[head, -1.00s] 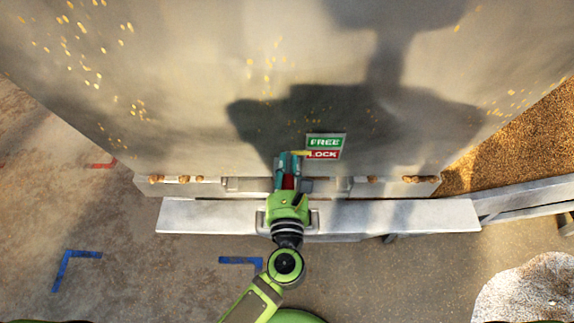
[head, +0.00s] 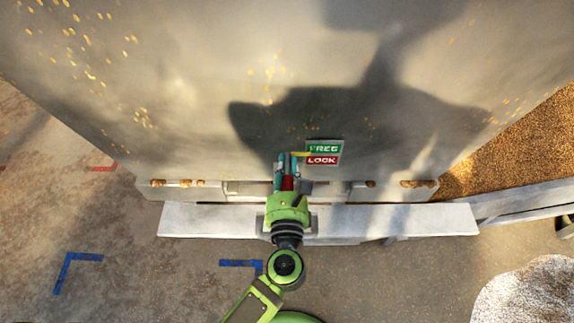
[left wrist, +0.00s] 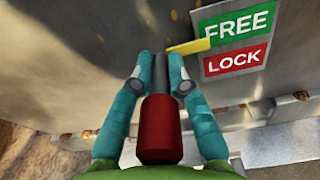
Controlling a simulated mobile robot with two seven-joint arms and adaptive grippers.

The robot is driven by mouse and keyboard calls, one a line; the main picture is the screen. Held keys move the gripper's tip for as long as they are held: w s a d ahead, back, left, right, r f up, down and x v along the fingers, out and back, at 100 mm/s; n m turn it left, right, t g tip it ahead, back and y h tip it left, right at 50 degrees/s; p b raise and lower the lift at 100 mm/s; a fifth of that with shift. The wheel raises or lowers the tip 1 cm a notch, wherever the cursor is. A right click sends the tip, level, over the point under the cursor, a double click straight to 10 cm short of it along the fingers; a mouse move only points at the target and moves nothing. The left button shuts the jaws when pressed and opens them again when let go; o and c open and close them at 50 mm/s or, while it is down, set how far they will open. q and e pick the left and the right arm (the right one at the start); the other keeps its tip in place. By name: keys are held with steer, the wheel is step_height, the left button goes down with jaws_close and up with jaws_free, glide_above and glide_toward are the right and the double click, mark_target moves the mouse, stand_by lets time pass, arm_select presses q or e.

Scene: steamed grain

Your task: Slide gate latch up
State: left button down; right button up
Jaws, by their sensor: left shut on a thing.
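The gate latch has a red handle (left wrist: 160,128), a dark rod (left wrist: 153,75) and a yellow pointer (left wrist: 188,47). My left gripper (head: 288,160) is shut on the latch, with its teal fingers on both sides of the dark rod in the left wrist view (left wrist: 157,72). A sign plate shows a green FREE field (left wrist: 237,27) above a red LOCK field (left wrist: 234,59). The pointer's tip is at the lower left edge of the FREE field. The handle also shows in the head view (head: 288,184). My right gripper is in neither view.
A large grey metal wall (head: 190,100) stands behind the latch. A pale ledge (head: 400,219) runs along its foot. Grain (head: 515,140) lies at the right, and a pale mound (head: 530,295) is at the lower right. Blue floor marks (head: 75,262) lie at the lower left.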

arm_select(q)
steer(key=shift+r, duration=0.25)
steer(key=c, duration=1.1)
jaws_free()
steer(key=shift+f, duration=0.1)
steer(key=shift+f, duration=0.1)
steer(key=shift+s, duration=0.1)
